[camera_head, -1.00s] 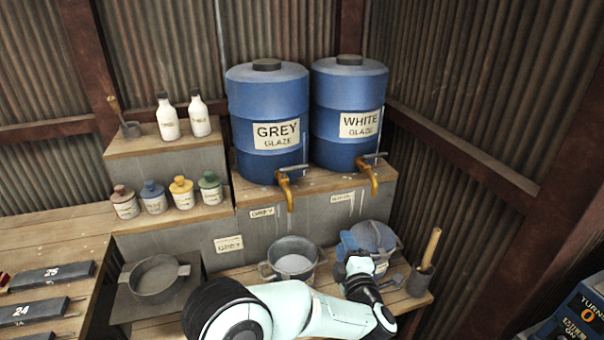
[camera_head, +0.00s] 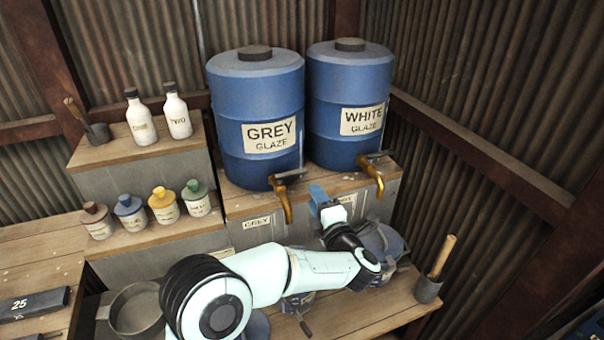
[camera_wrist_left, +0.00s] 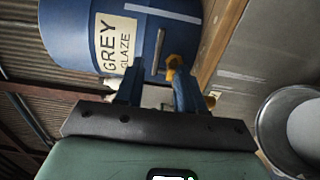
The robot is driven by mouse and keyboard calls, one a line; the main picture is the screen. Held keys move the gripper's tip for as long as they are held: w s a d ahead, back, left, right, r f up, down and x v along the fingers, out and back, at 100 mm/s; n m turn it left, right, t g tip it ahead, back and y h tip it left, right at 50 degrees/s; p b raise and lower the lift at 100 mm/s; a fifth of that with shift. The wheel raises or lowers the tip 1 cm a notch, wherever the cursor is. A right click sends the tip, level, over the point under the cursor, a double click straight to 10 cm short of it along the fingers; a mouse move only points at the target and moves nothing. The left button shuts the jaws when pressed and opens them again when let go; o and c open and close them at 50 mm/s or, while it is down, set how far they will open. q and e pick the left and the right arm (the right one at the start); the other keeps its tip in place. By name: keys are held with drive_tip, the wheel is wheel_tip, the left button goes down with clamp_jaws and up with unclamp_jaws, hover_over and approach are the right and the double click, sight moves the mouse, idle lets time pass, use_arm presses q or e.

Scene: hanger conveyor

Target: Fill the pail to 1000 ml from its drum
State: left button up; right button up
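The grey glaze drum (camera_head: 257,110) and white glaze drum (camera_head: 348,95) stand side by side on a raised ledge. The grey drum's brass tap (camera_head: 286,203) points down, with a dark lever on top; the tap also shows in the left wrist view (camera_wrist_left: 174,66). My left gripper (camera_head: 318,194) is just right of this tap. Its two blue fingers (camera_wrist_left: 157,92) are apart with nothing seen gripped; the tap and lever show beyond them. A metal pail (camera_wrist_left: 268,118) with pale contents shows at the right of the wrist view; my arm mostly hides it in the head view. My right gripper is out of view.
A pot with a wooden handle (camera_head: 430,285) is at the bench's right end. Bottles (camera_head: 140,120) and small jars (camera_head: 163,207) fill the left steps.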

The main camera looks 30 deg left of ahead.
sight(301, 174)
use_arm(q)
drive_tip(key=p+x, duration=0.2)
drive_tip(key=x, duration=0.6)
drive_tip(key=shift+w+a+r, duration=0.15)
drive_tip(key=shift+w, duration=0.1)
drive_tip(key=shift+w+a+p, duration=0.35)
drive_tip(key=shift+w+a, duration=0.1)
drive_tip(key=shift+a, duration=0.05)
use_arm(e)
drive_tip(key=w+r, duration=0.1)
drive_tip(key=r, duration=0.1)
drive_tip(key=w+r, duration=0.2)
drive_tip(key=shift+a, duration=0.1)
use_arm(q)
drive_tip(key=shift+s, duration=0.1)
clamp_jaws()
